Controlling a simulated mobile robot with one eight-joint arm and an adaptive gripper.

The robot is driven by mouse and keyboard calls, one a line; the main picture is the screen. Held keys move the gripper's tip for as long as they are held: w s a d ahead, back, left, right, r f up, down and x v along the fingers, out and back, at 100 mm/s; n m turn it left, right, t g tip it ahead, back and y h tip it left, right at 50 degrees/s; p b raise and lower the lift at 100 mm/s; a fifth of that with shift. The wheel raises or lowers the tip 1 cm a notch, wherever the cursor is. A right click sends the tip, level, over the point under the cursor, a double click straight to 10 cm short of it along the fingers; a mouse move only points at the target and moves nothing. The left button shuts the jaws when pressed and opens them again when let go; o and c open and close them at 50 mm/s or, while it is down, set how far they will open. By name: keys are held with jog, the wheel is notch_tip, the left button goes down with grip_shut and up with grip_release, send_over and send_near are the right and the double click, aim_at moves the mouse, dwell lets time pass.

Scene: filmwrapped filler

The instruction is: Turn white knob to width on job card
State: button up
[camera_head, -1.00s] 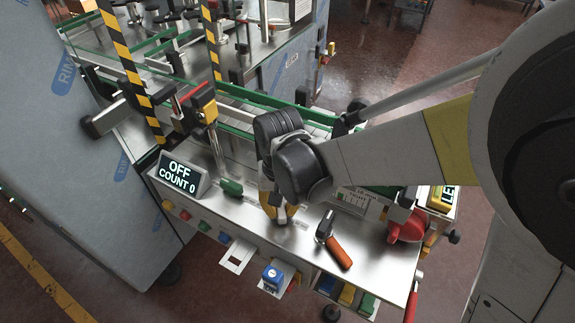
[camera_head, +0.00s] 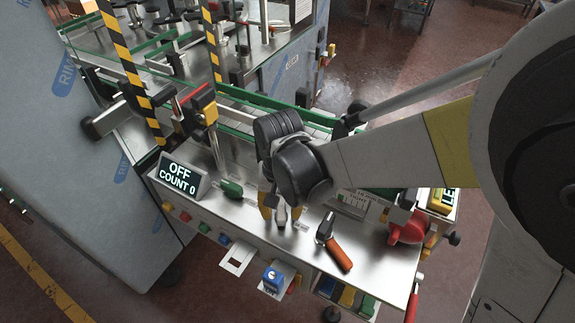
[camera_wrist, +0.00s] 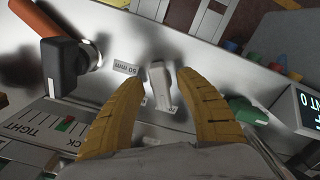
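The white knob (camera_wrist: 160,85) is a pale bar-shaped handle on the steel panel. My gripper (camera_wrist: 160,74) points down at it with two yellow fingers apart, one on each side of the knob. Gaps show between the fingers and the knob. A small label reading 50 mm (camera_wrist: 127,68) lies beside the left fingertip; other small labels near the knob are not readable. In the head view my gripper (camera_head: 281,213) is over the middle of the panel, with the knob partly hidden between the fingers. I cannot identify a job card with a readable width.
An orange-handled black lever (camera_head: 334,243) is right of my gripper. A green handle (camera_head: 231,188) and a display reading OFF, COUNT 0 (camera_head: 180,178) are left. A red knob (camera_head: 408,231) is at the panel's right end. A TIGHT-marked gauge (camera_wrist: 65,124) is close by.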

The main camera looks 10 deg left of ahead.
aim_at(281, 211)
notch_tip(281, 211, up, 12)
dwell(0.6)
